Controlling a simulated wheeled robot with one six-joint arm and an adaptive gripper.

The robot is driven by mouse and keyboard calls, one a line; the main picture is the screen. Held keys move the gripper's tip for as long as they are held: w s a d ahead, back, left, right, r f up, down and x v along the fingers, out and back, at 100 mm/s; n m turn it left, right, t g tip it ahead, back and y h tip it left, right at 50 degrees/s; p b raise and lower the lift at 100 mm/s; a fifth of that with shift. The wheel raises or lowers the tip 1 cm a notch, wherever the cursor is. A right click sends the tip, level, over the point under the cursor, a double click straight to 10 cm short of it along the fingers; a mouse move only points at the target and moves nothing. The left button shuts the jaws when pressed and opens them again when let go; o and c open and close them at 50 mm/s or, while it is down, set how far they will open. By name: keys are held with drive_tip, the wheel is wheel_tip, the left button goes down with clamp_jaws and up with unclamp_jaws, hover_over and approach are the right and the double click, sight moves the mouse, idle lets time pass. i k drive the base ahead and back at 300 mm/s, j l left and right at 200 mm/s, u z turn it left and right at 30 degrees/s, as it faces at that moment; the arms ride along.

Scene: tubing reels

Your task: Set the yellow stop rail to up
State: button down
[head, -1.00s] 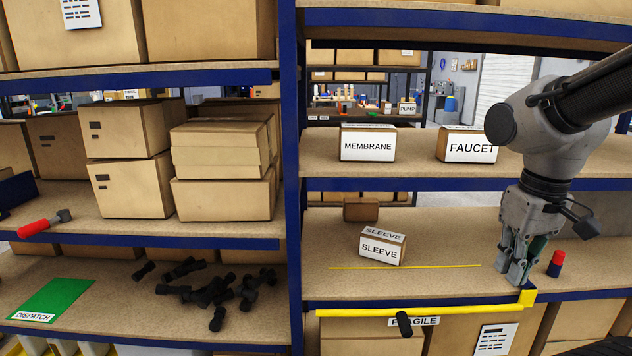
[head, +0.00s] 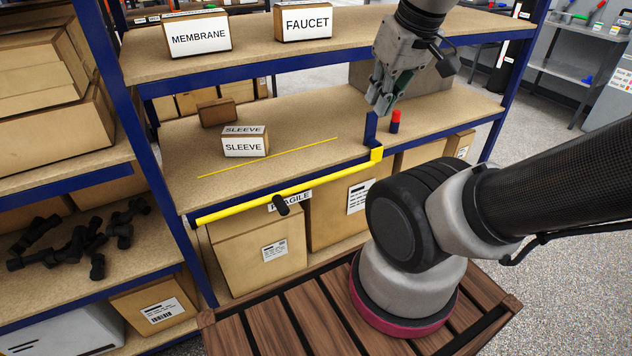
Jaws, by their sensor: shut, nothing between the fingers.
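The yellow stop rail (head: 290,190) runs along the front edge of the middle shelf, low at the lip. Its right end meets a yellow corner block (head: 377,154) beside a short blue upright (head: 370,128). A black knob (head: 281,204) sits at the rail, near its middle. My gripper (head: 380,107) is shut and empty, pointing down above the shelf behind the rail's right end, near the top of the blue upright. It is apart from the rail; whether it touches the upright I cannot tell.
A SLEEVE box (head: 245,147) stands on the middle shelf (head: 300,125), behind a thin yellow line (head: 270,157). A red-and-blue cylinder (head: 395,121) stands right of my gripper. MEMBRANE (head: 198,36) and FAUCET (head: 303,23) boxes stand on the shelf above. Cartons fill the shelf below.

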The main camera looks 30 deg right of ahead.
sight(377, 154)
drive_tip(key=k+l, duration=0.1)
drive_tip(key=l, duration=0.35)
drive_tip(key=k+l, duration=0.1)
drive_tip(key=l, duration=0.35)
drive_tip(key=k+l, duration=0.1)
drive_tip(key=l, duration=0.35)
drive_tip(key=i+u, duration=0.05)
